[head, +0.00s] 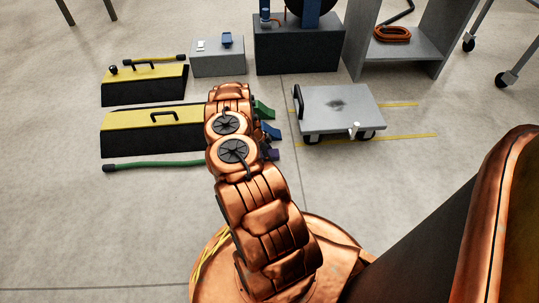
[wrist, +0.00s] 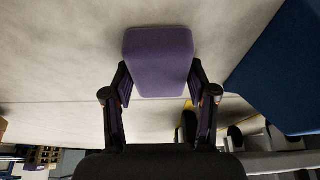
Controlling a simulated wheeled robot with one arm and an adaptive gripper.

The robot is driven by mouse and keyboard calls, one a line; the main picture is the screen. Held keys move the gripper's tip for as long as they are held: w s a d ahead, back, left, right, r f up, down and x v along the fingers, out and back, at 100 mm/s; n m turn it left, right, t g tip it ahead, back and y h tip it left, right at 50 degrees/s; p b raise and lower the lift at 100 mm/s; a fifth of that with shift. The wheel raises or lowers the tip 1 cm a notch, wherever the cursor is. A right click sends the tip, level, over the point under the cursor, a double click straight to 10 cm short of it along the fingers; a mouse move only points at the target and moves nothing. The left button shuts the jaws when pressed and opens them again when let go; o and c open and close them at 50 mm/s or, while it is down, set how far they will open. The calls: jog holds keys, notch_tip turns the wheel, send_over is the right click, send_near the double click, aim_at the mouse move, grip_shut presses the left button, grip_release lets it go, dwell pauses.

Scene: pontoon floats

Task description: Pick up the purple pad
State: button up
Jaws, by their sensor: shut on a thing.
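The purple pad (wrist: 160,62) is a rounded block in the wrist view, held between the two fingers of my gripper (wrist: 160,88). My gripper is shut on it, with a finger against each side. In the head view only a small part of the purple pad (head: 275,154) shows to the right of my arm; the gripper itself is mostly hidden behind my arm there. Whether the pad touches the floor is not clear.
A blue pad (head: 271,132) and a green pad (head: 263,110) lie just beyond. A large blue surface (wrist: 290,70) is close in the wrist view. Yellow-topped black floats (head: 150,133) stand left, a grey cart (head: 340,105) right. The near-left floor is clear.

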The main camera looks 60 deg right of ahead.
notch_tip(320, 180, up, 10)
jog(key=p, duration=0.4)
jog(key=shift+p, duration=0.4)
